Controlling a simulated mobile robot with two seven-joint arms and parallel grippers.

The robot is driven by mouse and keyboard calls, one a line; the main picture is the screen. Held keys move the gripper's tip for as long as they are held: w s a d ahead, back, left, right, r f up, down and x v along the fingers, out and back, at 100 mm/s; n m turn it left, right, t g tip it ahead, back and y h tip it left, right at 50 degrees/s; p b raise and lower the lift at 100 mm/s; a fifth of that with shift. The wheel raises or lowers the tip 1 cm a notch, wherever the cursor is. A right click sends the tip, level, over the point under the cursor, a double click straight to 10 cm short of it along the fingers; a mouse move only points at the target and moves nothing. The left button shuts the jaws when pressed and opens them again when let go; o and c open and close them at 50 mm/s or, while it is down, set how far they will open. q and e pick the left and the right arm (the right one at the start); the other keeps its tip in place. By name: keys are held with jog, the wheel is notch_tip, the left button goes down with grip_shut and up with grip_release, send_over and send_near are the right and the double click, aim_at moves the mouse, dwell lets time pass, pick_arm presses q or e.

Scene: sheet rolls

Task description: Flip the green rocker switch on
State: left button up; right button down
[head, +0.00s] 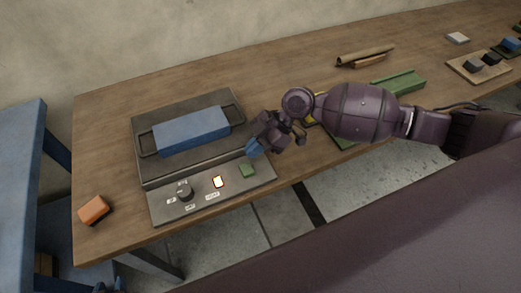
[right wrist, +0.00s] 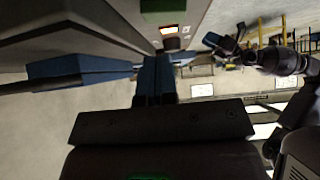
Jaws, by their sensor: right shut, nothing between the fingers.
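The green rocker switch (head: 247,171) is a small green block at the right end of the grey control panel (head: 237,189). It also shows at the top edge of the right wrist view (right wrist: 163,7), partly cut off. My right gripper (head: 253,149) is shut and empty, its blue fingertips just behind the switch in the head view. In the right wrist view its fingers (right wrist: 156,78) point toward the panel. I cannot tell whether they touch the switch. My left gripper (head: 107,288) barely shows at the bottom left; its jaws are unclear.
The panel also has a lit square (head: 218,182), a dark knob (head: 184,191) and white labels. Behind it is a dark tray with a blue block (head: 191,131). An orange block (head: 94,211) lies left. Brown rolls (head: 365,57) and a green tray (head: 399,82) lie right.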

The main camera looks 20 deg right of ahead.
pick_arm(q)
jog(key=shift+s+f+b, duration=0.25)
jog(key=shift+b, duration=0.05)
pick_arm(e)
jog(key=w+v, duration=0.1)
jog(key=v, duration=0.9)
jog(key=shift+a, duration=0.1)
